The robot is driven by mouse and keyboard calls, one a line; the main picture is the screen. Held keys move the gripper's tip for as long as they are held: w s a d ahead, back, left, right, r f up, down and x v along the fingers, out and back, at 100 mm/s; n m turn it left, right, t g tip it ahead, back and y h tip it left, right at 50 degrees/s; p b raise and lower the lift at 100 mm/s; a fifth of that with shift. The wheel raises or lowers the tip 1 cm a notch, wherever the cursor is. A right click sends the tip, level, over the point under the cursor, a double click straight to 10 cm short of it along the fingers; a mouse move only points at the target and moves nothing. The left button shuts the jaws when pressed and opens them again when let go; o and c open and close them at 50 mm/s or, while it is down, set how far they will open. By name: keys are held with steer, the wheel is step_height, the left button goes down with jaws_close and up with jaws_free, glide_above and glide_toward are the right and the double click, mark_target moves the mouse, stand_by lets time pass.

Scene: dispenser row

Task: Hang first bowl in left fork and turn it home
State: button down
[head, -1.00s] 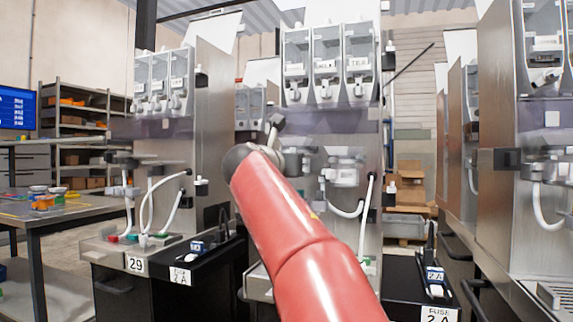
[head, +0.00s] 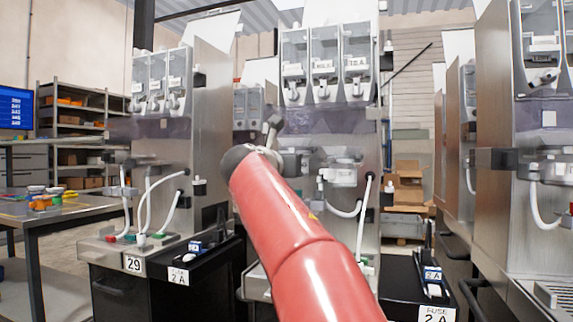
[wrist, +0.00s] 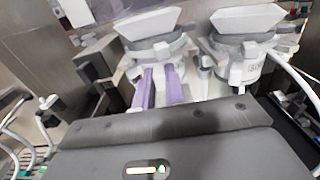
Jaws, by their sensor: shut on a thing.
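In the wrist view my gripper (wrist: 161,86) has two purple fingers reaching to the front of a grey bowl (wrist: 152,52) with a white flared top. The fingers are close together and shut on the front part of this first bowl. The bowl sits at the machine front, slightly tilted in the picture. Whether it is seated in the left fork cannot be told; the fork is hidden. In the head view my red arm hides the gripper and most of this bowl.
A second similar bowl (wrist: 243,48) sits close on the right; it also shows in the head view (head: 343,170). White hoses (head: 365,205) hang near it. Clear canisters (head: 325,65) stand above. Another dispenser (head: 540,120) stands at the right, and a table (head: 60,212) at the left.

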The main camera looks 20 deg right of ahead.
steer(key=shift+w+a+m+g+h, duration=0.2)
steer(key=shift+m+g+h, duration=0.25)
steer(key=shift+h, duration=0.1)
steer(key=shift+w+a+m+g+h, duration=0.15)
steer(key=shift+m+g+h, duration=0.3)
steer(key=shift+h, duration=0.1)
steer(key=shift+w+a, duration=0.1)
steer(key=shift+w+a+m+g+h, duration=0.2)
steer(key=shift+w+m+g+h, duration=0.05)
steer(key=shift+m+g+h, duration=0.65)
steer(key=shift+g, duration=0.2)
steer(key=c, duration=1.4)
jaws_free()
steer(key=shift+o, duration=0.2)
steer(key=shift+a, duration=0.1)
